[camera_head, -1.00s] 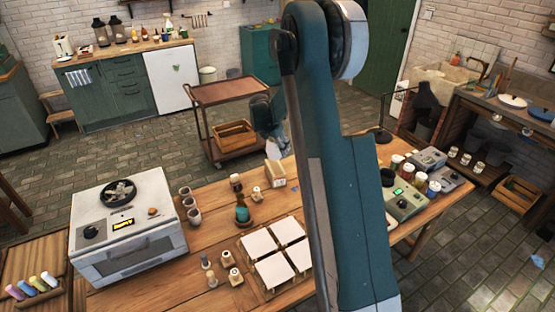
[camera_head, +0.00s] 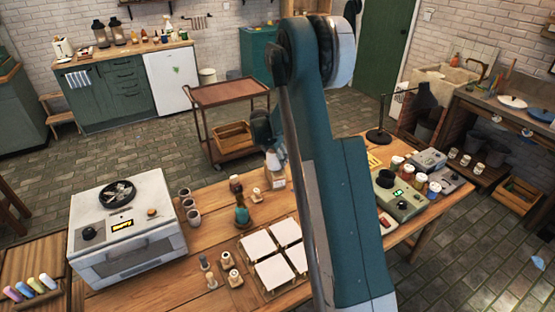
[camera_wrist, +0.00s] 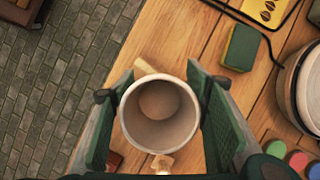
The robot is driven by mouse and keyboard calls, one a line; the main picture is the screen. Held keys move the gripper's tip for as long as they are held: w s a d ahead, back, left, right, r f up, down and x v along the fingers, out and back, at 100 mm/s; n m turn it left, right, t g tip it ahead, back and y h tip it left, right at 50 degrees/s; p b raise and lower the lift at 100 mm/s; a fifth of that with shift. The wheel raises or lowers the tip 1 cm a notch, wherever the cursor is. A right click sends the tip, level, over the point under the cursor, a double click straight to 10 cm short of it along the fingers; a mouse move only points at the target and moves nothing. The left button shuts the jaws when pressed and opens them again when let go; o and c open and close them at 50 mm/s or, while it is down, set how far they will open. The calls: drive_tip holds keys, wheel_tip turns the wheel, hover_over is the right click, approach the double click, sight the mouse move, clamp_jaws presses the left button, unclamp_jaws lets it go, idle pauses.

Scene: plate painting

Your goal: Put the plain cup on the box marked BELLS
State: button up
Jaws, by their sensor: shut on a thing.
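My gripper (camera_head: 266,140) is shut on a pale, plain-looking cup (camera_head: 274,160), above the back edge of the wooden table. In the wrist view the cup (camera_wrist: 160,112) sits between the two dark green fingers, its round mouth facing the camera, and looks empty inside. A yellow piece with dark oval marks (camera_wrist: 268,9) lies at the top right of the wrist view; it also shows in the head view (camera_head: 374,160), right of my arm. I cannot read BELLS on anything. A pale block (camera_head: 279,182) is partly hidden behind or below the cup.
White square tiles (camera_head: 274,270) lie in front, near a teal bottle (camera_head: 242,213). My arm hides part of the table.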

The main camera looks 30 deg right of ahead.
drive_tip(key=shift+f, duration=0.2)
drive_tip(key=o, duration=1)
drive_tip(key=shift+o, duration=0.2)
drive_tip(key=shift+r, duration=0.1)
drive_tip(key=v, duration=1.2)
drive_tip(key=shift+p, duration=0.45)
drive_tip(key=shift+r, duration=0.1)
